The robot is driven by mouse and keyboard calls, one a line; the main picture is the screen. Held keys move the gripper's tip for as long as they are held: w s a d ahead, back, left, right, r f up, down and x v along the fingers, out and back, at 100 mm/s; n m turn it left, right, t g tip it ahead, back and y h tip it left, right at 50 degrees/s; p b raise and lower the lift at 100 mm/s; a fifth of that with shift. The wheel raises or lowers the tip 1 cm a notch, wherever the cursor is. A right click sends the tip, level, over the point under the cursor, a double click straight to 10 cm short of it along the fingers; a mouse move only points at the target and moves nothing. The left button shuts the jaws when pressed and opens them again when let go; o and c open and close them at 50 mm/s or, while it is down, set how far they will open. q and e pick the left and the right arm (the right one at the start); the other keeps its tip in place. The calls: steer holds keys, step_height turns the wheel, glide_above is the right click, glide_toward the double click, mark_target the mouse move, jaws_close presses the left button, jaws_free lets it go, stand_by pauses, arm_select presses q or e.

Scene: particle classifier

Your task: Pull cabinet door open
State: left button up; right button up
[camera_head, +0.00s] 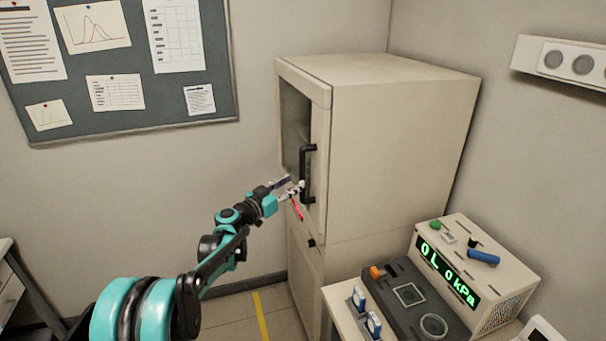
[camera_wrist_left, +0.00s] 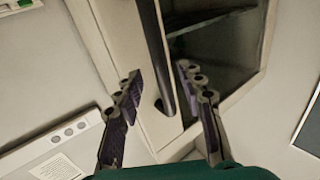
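A tall beige cabinet (camera_head: 400,130) stands against the back wall. Its upper door (camera_head: 311,82) has a dark glass pane and looks closed. A black vertical bar handle (camera_head: 306,172) is on the door's right side. My left gripper (camera_head: 294,188) is in front of the door, by the lower part of the handle. In the left wrist view, the left gripper (camera_wrist_left: 158,88) has its fingers spread, and the black handle (camera_wrist_left: 155,50) runs down between them. I cannot tell whether either finger touches it. My right gripper is not in view.
A control box (camera_head: 490,270) with a green display and a dark panel (camera_head: 415,295) stand on a bench at the lower right. A notice board (camera_head: 110,125) hangs on the left wall. Floor with a yellow stripe (camera_head: 260,315) is clear left of the cabinet.

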mark_target(301, 178)
arm_select(q)
steer(key=x, duration=0.6)
steer(key=shift+b, duration=0.3)
jaws_close()
